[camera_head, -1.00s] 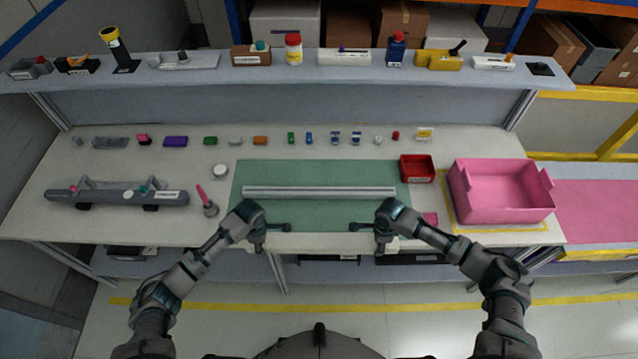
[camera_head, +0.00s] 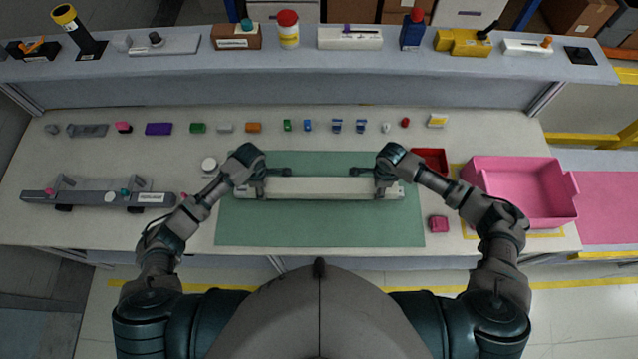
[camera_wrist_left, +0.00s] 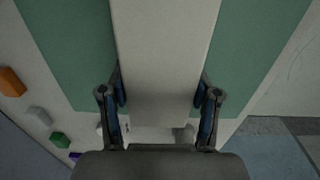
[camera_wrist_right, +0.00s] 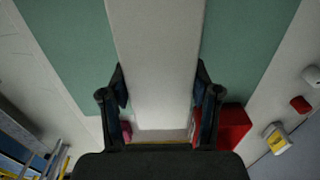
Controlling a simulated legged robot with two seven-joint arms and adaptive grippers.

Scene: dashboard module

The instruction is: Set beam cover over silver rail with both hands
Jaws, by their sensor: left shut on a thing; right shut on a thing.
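The beam cover (camera_head: 320,188) is a long off-white bar lying left to right over the green mat (camera_head: 320,227). My left gripper (camera_head: 262,185) is shut across the cover near its left end. My right gripper (camera_head: 378,185) is shut across it near its right end. In the left wrist view the cover (camera_wrist_left: 165,60) fills the space between the fingers, and in the right wrist view the cover (camera_wrist_right: 155,60) does too.
A red tray (camera_head: 431,158) stands close beyond my right arm. A pink bin (camera_head: 520,205) is at the right, with a small pink block (camera_head: 438,223) beside the mat. A grey fixture (camera_head: 95,195) lies at the left. Several small parts line the back.

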